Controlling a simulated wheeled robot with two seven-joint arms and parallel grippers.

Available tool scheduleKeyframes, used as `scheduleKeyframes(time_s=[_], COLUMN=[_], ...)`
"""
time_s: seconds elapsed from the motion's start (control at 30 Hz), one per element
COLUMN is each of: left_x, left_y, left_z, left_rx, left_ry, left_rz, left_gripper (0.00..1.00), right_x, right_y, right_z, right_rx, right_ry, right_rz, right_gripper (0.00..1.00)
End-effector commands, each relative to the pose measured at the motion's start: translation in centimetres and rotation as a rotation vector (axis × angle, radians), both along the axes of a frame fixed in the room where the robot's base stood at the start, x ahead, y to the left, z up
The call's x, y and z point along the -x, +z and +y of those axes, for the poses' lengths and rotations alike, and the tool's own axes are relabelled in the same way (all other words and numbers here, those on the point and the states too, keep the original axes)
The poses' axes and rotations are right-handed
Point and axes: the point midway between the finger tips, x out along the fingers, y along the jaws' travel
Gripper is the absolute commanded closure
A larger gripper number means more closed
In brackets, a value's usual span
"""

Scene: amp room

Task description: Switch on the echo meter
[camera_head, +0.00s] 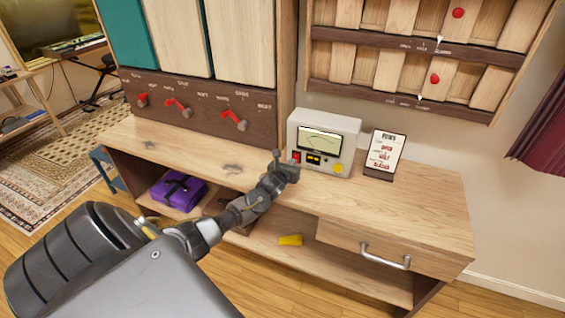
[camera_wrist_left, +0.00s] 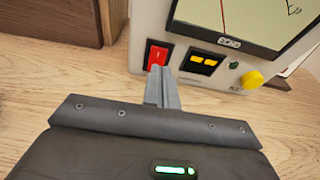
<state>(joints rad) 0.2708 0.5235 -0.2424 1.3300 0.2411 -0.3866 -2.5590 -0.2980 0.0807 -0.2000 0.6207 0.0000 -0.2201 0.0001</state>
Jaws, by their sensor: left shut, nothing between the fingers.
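The echo meter (camera_head: 323,140) is a cream box with a dial screen, standing on the wooden desk against the wall. In the left wrist view its front panel (camera_wrist_left: 141,40) shows a label reading ECHO, a red rocker switch (camera_wrist_left: 158,55), a black part with two lit yellow segments (camera_wrist_left: 203,62) and a yellow knob (camera_wrist_left: 252,80). My left gripper (camera_head: 279,158) is shut and empty, its fingertips (camera_wrist_left: 158,70) right at the lower edge of the red switch. I cannot tell whether they touch it. The fingertips hide part of the switch's bottom. My right gripper is not in view.
A small sign (camera_head: 385,155) stands right of the meter. A panel with red levers (camera_head: 177,108) is at the left back. The desk (camera_head: 430,200) has a drawer with a metal handle (camera_head: 386,257). A purple bundle (camera_head: 178,190) and a yellow item (camera_head: 291,240) lie on lower shelves.

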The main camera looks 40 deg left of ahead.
Motion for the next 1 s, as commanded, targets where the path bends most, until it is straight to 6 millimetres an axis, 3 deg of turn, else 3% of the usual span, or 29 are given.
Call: scheduleKeyframes(time_s=[0.03, 0.1, 0.5, 0.7, 1.0], left_x=[0.8, 2.0, 7.6, 8.8, 8.9], left_y=[1.0, 0.8, 3.7, 4.3, 4.4], left_z=[-0.5, -0.7, -3.1, -3.4, -3.4], left_rx=[-0.002, -0.003, -0.001, 0.0, 0.0], left_ry=[-0.004, -0.003, -0.007, -0.004, -0.003], left_rz=[0.005, 0.0, 0.0, 0.001, 0.001], left_gripper=[1.0, 1.0, 1.0, 1.0, 1.0], right_x=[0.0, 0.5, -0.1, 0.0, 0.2], right_y=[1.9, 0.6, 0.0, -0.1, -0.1], right_z=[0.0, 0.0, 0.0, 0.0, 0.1], right_rx=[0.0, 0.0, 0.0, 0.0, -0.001], right_ry=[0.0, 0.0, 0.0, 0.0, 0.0], right_rz=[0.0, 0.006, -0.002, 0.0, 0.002], right_gripper=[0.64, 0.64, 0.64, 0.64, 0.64])
